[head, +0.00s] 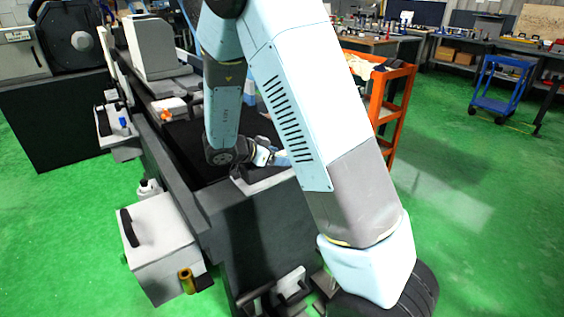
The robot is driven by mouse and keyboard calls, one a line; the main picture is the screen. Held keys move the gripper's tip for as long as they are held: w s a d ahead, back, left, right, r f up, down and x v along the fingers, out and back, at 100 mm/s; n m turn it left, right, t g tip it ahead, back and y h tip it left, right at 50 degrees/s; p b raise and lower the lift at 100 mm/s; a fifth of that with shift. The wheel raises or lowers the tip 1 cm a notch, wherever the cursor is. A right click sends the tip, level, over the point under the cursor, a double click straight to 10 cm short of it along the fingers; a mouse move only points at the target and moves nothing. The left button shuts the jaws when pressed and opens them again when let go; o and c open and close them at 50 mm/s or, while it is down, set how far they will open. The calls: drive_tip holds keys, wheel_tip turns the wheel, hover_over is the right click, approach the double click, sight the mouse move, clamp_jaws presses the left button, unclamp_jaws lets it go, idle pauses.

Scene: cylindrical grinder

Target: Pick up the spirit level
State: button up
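I cannot make out the spirit level in the head view; it may be hidden behind my arm or too small to tell. My arm reaches over the dark bed of the grinder (255,225). My gripper (268,157) is low over the near end of the bed, partly covered by my own large arm link. Its fingertips are not clear, so I cannot tell whether it is open, shut or holding something.
A white box with a black handle (160,245) and a brass cylinder (187,281) stand at the grinder's front. An orange shelf cart (392,110) is behind my arm. A blue cart (500,88) and workbenches are at the back right. Green floor at right is clear.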

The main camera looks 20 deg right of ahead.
clamp_jaws()
idle(0.4)
drive_tip(key=shift+w+r, duration=0.1)
